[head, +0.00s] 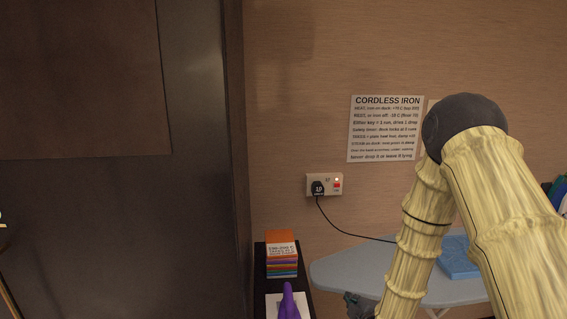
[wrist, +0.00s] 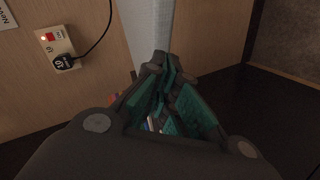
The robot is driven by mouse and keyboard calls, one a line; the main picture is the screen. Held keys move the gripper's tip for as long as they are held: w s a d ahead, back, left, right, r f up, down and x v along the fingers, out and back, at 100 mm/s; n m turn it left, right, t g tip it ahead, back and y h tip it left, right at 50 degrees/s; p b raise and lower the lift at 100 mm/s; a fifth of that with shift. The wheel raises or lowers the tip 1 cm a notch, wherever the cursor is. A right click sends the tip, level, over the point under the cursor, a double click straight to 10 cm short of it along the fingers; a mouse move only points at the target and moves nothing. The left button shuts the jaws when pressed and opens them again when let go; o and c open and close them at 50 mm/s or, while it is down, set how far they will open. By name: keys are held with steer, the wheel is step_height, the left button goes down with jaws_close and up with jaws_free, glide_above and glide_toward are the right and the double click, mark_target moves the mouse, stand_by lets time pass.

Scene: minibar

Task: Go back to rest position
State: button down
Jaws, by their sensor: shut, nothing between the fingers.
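My gripper (wrist: 165,65) shows in the wrist view, dark with teal inner pads. Its fingertips are together, with nothing held between them. Small coloured and white bits show through the gap between the finger links, too small to name. In the head view my pale yellow, bamboo-like arm (head: 500,215) rises from the lower right, bent at a dark round joint near the wall sign. The gripper itself is not seen in the head view.
A pale blue ironing board (head: 340,272) with a blue folded item (head: 457,262) is behind my arm. A wall socket (head: 325,184) has a plugged-in cord. A colourful stack (head: 282,262) and a purple object (head: 288,303) are at bottom centre. A dark panel (head: 110,220) fills the left.

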steer(key=s+f+m+g, duration=0.65)
steer(key=s+f, duration=0.95)
steer(key=s, duration=0.3)
steer(key=s+d+f+m+g, duration=0.1)
steer(key=s+f+m+g, duration=0.2)
steer(key=s, duration=0.9)
steer(key=s+f+m+g+h, duration=0.1)
steer(key=s+f+m+g, duration=0.2)
steer(key=s, duration=1)
steer(key=shift+s+d+f+m+g, duration=0.35)
steer(key=shift+f+m, duration=0.2)
steer(key=shift+m, duration=0.6)
steer(key=shift+d, duration=0.15)
